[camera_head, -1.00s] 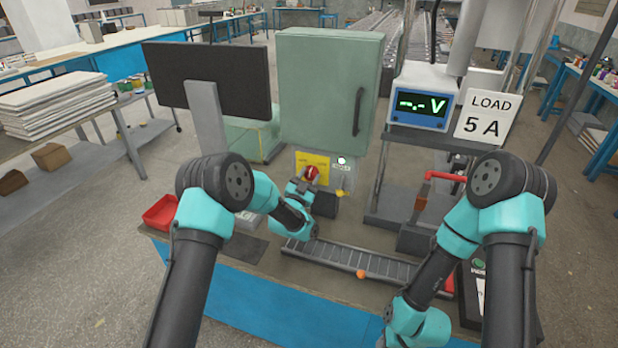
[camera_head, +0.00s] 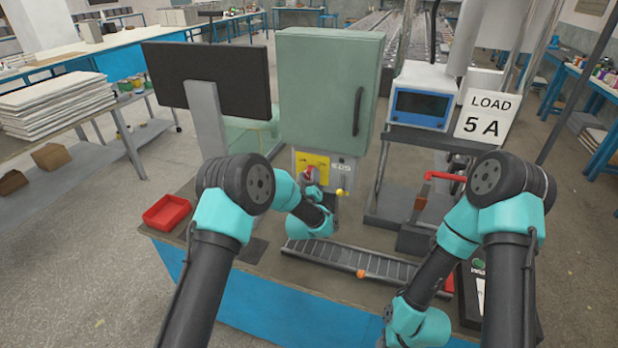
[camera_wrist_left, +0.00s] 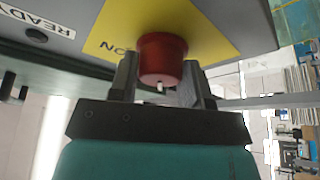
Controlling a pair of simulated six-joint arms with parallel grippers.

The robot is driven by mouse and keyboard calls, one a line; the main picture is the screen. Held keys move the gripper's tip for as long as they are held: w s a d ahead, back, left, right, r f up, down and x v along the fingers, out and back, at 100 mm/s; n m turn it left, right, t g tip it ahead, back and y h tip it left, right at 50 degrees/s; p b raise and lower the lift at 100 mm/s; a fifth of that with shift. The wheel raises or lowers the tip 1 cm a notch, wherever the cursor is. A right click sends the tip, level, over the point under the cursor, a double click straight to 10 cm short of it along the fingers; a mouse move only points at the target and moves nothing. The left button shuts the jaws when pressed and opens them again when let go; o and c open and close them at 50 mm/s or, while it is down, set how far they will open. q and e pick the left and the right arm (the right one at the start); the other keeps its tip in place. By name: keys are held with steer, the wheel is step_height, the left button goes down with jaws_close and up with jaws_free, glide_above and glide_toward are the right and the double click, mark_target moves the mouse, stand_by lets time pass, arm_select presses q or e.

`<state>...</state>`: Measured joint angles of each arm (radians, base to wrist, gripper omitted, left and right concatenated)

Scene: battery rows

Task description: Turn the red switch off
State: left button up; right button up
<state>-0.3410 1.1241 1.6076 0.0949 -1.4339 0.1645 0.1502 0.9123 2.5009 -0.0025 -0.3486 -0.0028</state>
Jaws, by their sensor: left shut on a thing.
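The red switch (camera_head: 310,171) is a round knob on a yellow plate (camera_head: 322,163) on the panel below the green cabinet. In the left wrist view the red switch (camera_wrist_left: 162,56) sits between the two dark fingers of my left gripper (camera_wrist_left: 161,82), which is shut on it. A small white mark shows on the knob's face. Lettering reading ON, upside down, is on the yellow plate beside it. In the head view my left gripper (camera_head: 314,186) partly hides the knob. My right gripper is not visible; only its arm shows at the right.
A green cabinet (camera_head: 328,85) stands behind, with a dark monitor (camera_head: 207,75) to its left. A blank meter (camera_head: 422,104) and a LOAD 5 A sign (camera_head: 486,115) are at right. A red tray (camera_head: 167,212) and a grey slotted rail (camera_head: 355,262) are on the bench.

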arm_select(q)
steer(key=shift+n+y, duration=0.4)
steer(key=shift+n, duration=0.2)
steer(key=o, duration=0.9)
steer(key=shift+s, duration=0.1)
steer(key=v, duration=1.7)
steer(key=shift+s+a, duration=0.1)
steer(key=shift+s, duration=0.05)
